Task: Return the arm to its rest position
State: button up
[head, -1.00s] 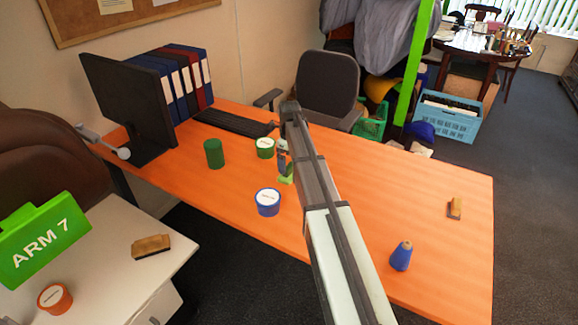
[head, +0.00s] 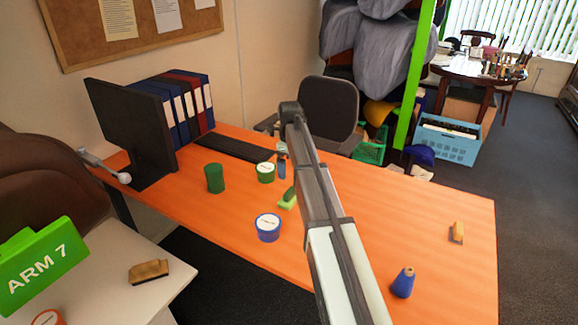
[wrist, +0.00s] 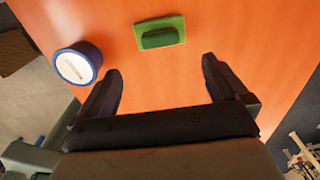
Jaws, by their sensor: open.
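My gripper (wrist: 162,82) is open and empty in the wrist view, its two dark fingers spread apart above the orange table. In the head view my arm reaches over the table and mostly hides the gripper. A green block on a flat green base (wrist: 160,33) lies on the table beyond the fingertips, apart from them. It also shows in the head view (head: 287,201), partly behind my arm.
A blue tin with a white lid (head: 268,228) and a green tin (head: 265,172) stand left of my arm, near a green cylinder (head: 214,179). A monitor (head: 135,130) stands at the left back.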

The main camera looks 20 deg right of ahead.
jog(key=s+a+f+n+y, duration=0.2)
jog(key=s+a+f+n, duration=0.15)
jog(key=a, duration=0.75)
jog(key=s+a+f+n+g+y, duration=0.1)
jog(key=s+a+f+n+y, duration=0.25)
jog(key=a, duration=0.65)
jog(key=s+a+f+n+y, duration=0.15)
jog(key=s+a+f, duration=0.4)
jog(key=a, duration=0.55)
jog(key=s+a+f+n+g, duration=0.2)
jog(key=s+a+f+g, duration=0.15)
jog(key=s+f, duration=0.5)
jog(key=s+a+f+n+g, duration=0.2)
jog(key=s+a+f, duration=0.3)
jog(key=s+f, duration=0.3)
jog(key=s+d+f+n+h, duration=0.4)
jog(key=s+d+f+n, duration=0.2)
jog(key=s+d+f, duration=0.9)
jog(key=s+d+f+n+h, duration=0.1)
jog(key=s+d+f+n, duration=0.1)
jog(key=s+d+n, duration=0.2)
jog(key=s+d+f+n+h, duration=0.1)
jog(key=s+d+f+n, duration=0.2)
jog(key=s+d, duration=0.7)
jog(key=d+n, duration=0.1)
jog(key=d, duration=0.2)
jog(key=shift+s+d+f+h, duration=0.2)
jog(key=shift+s+h, duration=0.1)
jog(key=shift+h, duration=0.1)
